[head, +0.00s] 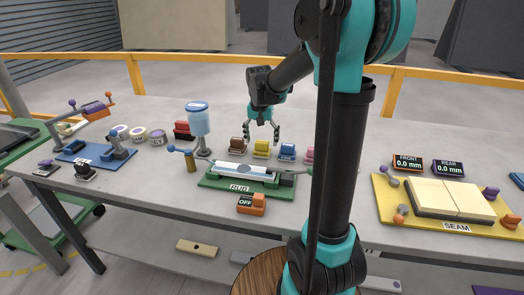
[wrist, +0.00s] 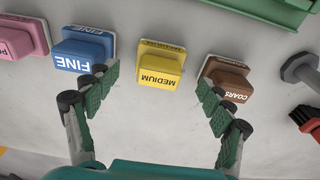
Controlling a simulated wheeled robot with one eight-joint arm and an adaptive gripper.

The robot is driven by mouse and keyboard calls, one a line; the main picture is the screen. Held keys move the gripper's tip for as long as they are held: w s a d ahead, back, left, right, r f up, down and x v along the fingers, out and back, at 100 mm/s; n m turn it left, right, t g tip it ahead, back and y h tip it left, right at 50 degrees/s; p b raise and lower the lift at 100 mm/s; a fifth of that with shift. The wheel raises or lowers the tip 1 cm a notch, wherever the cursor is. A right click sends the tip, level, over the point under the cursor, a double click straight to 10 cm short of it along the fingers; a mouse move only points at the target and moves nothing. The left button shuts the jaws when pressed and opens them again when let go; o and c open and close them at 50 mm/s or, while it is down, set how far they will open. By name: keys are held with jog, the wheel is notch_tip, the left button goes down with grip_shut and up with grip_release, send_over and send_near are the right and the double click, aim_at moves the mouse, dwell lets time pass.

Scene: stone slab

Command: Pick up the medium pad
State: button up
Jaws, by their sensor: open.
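The medium pad (wrist: 160,66) is a yellow block with the word MEDIUM on its face and a pale base. In the wrist view it sits upper centre, ahead of the space between my fingers. In the head view the yellow pad (head: 261,148) stands on the grey table in a row of coloured pads. My gripper (wrist: 158,98) is open and empty, its green-padded fingers apart to the left and right of the pad's line. In the head view my gripper (head: 263,139) hangs over the row close to the yellow pad. Contact is not visible.
A blue FINE pad (wrist: 85,48) is left of the yellow one in the wrist view, a brown COARS pad (wrist: 226,80) right, and a pink pad (wrist: 22,36) far left. The green RUB fixture (head: 222,182) lies in front of the row. A blue-topped dispenser (head: 199,118) stands left.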

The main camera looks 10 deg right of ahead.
aim_at(262, 142)
jog(key=shift+w+d+f, duration=0.1)
jog(key=shift+w+f, duration=0.05)
jog(key=shift+f, duration=0.7)
jog(key=shift+w+d+f, duration=0.1)
jog(key=shift+f, duration=0.7)
jog(key=c, duration=1.3)
jog(key=shift+r, duration=0.1)
notch_tip(262, 142, up, 20)
